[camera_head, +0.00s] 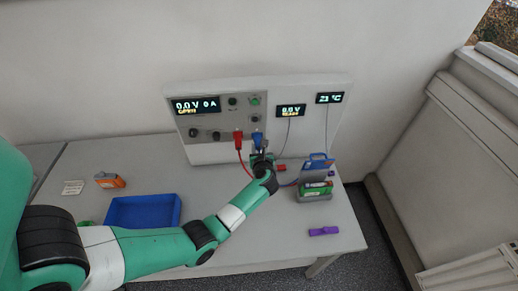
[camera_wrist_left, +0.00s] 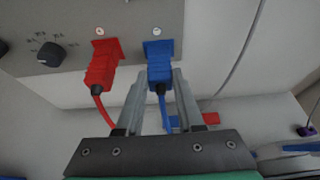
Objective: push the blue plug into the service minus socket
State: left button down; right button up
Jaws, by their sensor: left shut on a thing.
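The blue plug (camera_head: 257,137) is at the lower right of the cycler's grey front panel (camera_head: 222,117), beside the red plug (camera_head: 239,139). My left gripper (camera_head: 259,152) is shut on the blue plug. In the left wrist view, the two fingers of the left gripper (camera_wrist_left: 159,82) stand on either side of the blue plug (camera_wrist_left: 159,58). The plug's front end meets the panel, and its body hides the socket behind it. I cannot tell how deep it sits. The red plug (camera_wrist_left: 101,64) also meets the panel, with its red cable hanging down. My right gripper is not in view.
A blue tray (camera_head: 112,222) and an orange item (camera_head: 109,180) are at the left of the table. A holder with blue and green packs (camera_head: 316,187) stands at the right. A purple item (camera_head: 323,231) lies near the right edge. Two small displays show right of the panel.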

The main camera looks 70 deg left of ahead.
pick_arm(q)
jog(key=shift+c, duration=2.2)
grip_release()
jog(key=p+v, duration=0.2)
jog(key=v, duration=0.9)
jog(key=shift+s+d, duration=0.15)
jog(key=shift+d, duration=0.15)
